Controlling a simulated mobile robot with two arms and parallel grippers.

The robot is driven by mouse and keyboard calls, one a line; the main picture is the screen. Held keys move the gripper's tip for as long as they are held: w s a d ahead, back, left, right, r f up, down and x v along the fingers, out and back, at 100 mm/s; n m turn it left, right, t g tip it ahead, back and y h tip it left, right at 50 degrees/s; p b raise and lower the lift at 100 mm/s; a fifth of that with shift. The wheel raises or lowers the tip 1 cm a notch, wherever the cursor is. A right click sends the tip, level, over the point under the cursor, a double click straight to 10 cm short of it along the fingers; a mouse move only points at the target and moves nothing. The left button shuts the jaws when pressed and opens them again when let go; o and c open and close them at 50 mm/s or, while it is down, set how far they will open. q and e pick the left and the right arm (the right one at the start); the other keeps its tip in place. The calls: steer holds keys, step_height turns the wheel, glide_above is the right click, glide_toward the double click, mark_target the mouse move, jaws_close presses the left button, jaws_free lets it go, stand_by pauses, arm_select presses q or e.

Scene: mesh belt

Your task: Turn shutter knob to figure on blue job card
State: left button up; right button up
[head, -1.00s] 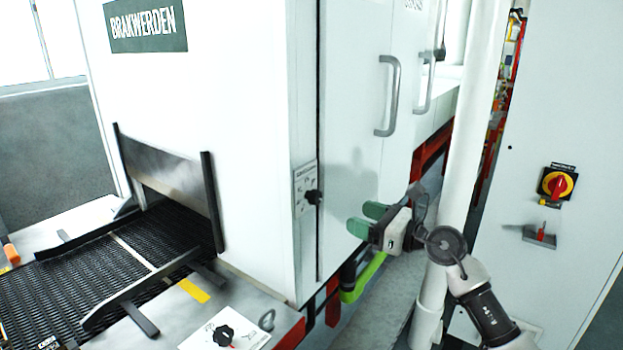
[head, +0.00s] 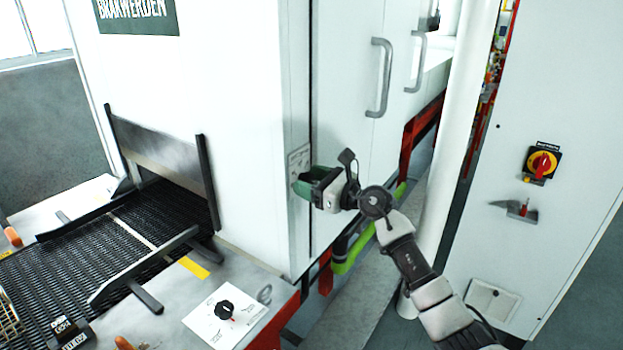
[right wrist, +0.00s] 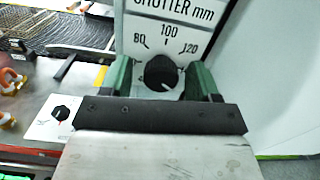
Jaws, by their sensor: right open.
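The shutter knob (right wrist: 160,73) is black and round, on a white plate (right wrist: 168,35) marked "SHUTTER mm" with 80, 100 and 120. A small white mark shows low on its face; I cannot tell the setting. In the head view the plate (head: 297,158) is on the cabinet's edge, and my gripper hides the knob. My right gripper (head: 305,182) is open and empty at the plate. In the right wrist view its green fingers (right wrist: 161,80) stand left and right of the knob; I cannot tell whether they touch it. No blue job card and no left gripper show.
A second black knob (head: 224,310) sits on a white plate on the ledge by the mesh belt (head: 100,255). The cabinet door has a grey handle (head: 380,78). A white post (head: 447,170) and a red-yellow switch (head: 541,163) stand to the right.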

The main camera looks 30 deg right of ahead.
steer(key=shift+c, duration=0.4)
steer(key=c, duration=0.8)
steer(key=n+b, duration=0.2)
steer(key=b, duration=0.1)
steer(key=n+b, duration=0.1)
steer(key=b, duration=0.3)
steer(key=shift+d+f+n, duration=0.1)
steer(key=shift+f+n, duration=0.2)
steer(key=shift+n, duration=0.1)
steer(key=shift+c, duration=0.2)
steer(key=shift+r+n+b, duration=0.25)
steer(key=shift+n+b, duration=0.25)
steer(key=shift+n, duration=0.1)
steer(key=o, duration=0.9)
